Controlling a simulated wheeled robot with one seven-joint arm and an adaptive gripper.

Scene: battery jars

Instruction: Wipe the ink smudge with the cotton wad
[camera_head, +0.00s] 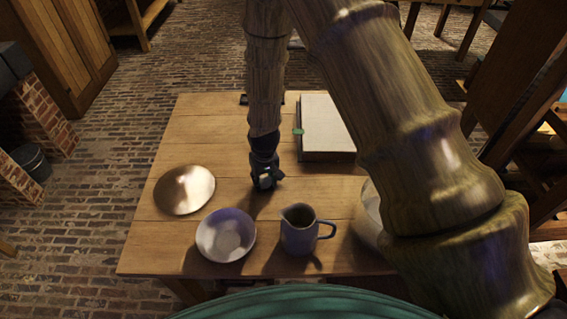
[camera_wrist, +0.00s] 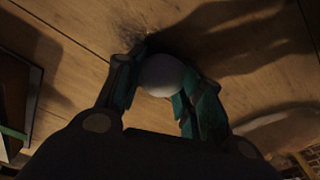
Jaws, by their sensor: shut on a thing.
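My gripper (camera_head: 265,181) points down over the middle of the wooden table. In the wrist view my gripper (camera_wrist: 160,84) is shut on a round, pale cotton wad (camera_wrist: 161,74), held between its two teal fingers. A dark ink smudge (camera_wrist: 128,36) shows on the tabletop just beyond the wad, partly hidden by the left finger and the wad. I cannot tell whether the wad touches the wood. In the head view the wad and smudge are hidden or too small to make out.
A metallic plate (camera_head: 184,190), a pale bowl (camera_head: 226,235) and a jug (camera_head: 299,229) stand near the table's front left. A book (camera_head: 328,126) lies at the back right. Bare wood (camera_head: 205,135) shows at the back left. My arm hides the table's right side.

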